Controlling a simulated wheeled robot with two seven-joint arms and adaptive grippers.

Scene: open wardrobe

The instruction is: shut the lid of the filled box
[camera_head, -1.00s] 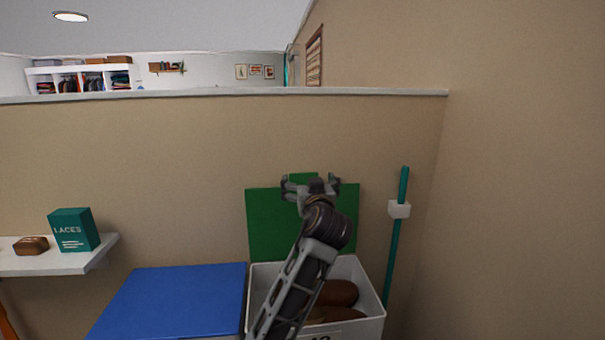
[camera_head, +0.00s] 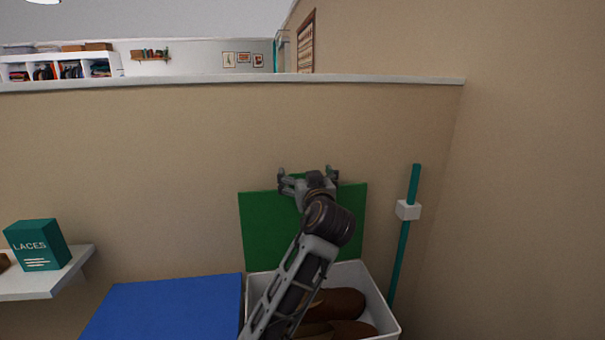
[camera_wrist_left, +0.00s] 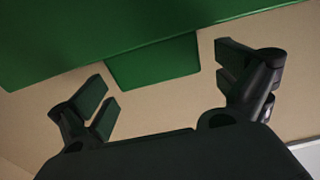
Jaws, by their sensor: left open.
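The filled box (camera_head: 375,300) is white and holds brown shoes (camera_head: 335,303). Its green lid (camera_head: 262,225) stands up open at the box's back edge, near the wall. My left gripper (camera_head: 308,174) is open at the lid's top edge, with the arm reaching over the box from the front. In the left wrist view the green lid (camera_wrist_left: 100,30) fills the top, and a green tab (camera_wrist_left: 153,62) juts from it between the open fingers of my left gripper (camera_wrist_left: 160,80). The fingers look apart from the tab. My arm hides part of the lid and box. My right gripper is not in view.
A blue lid or box top (camera_head: 165,308) lies flat to the left of the box. A teal pole (camera_head: 402,255) in a white holder (camera_head: 408,210) stands to the right. A shelf (camera_head: 50,280) at the left bears a teal LACES box (camera_head: 37,245). A beige wall (camera_head: 150,150) is behind.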

